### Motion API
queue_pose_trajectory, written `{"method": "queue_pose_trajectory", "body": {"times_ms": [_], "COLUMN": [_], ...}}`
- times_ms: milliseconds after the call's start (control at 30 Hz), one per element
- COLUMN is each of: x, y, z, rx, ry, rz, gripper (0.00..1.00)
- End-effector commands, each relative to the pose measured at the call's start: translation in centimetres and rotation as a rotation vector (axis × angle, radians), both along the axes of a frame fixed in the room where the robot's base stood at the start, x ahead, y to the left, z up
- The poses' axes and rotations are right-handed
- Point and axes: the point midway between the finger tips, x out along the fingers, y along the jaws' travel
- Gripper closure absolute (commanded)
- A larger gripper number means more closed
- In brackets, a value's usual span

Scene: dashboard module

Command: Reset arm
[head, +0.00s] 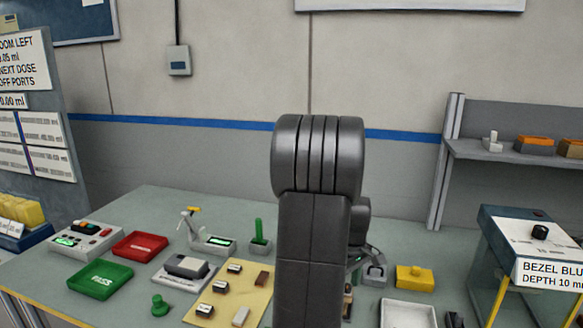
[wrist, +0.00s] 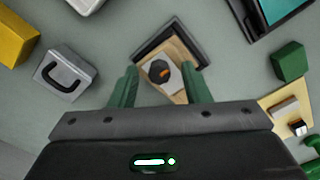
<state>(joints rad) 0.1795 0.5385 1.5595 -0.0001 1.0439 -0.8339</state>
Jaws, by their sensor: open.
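My arm (head: 318,220) stands upright in the middle of the head view and hides most of my gripper there. In the wrist view my gripper (wrist: 160,74) has its two green fingers spread apart, with nothing held between them. A dark and tan holder (wrist: 172,45) with a white plate lies beyond the fingertips. Whether the fingers touch the holder cannot be told.
The bench holds a red tray (head: 140,246), a green tray (head: 101,280), a yellow block (head: 415,278), a white tray (head: 408,314) and a tan board (head: 232,296). A grey block with a black handle (wrist: 68,76) lies left of my gripper. A bezel box (head: 530,235) stands right.

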Motion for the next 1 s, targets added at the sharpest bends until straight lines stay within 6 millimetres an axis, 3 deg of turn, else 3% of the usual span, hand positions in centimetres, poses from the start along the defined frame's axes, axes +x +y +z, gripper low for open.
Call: {"method": "queue_pose_trajectory", "body": {"times_ms": [1000], "x": [0.04], "y": [-0.01], "z": [0.02], "rx": [-0.001], "ry": [0.000], "rz": [0.840], "gripper": [0.57]}}
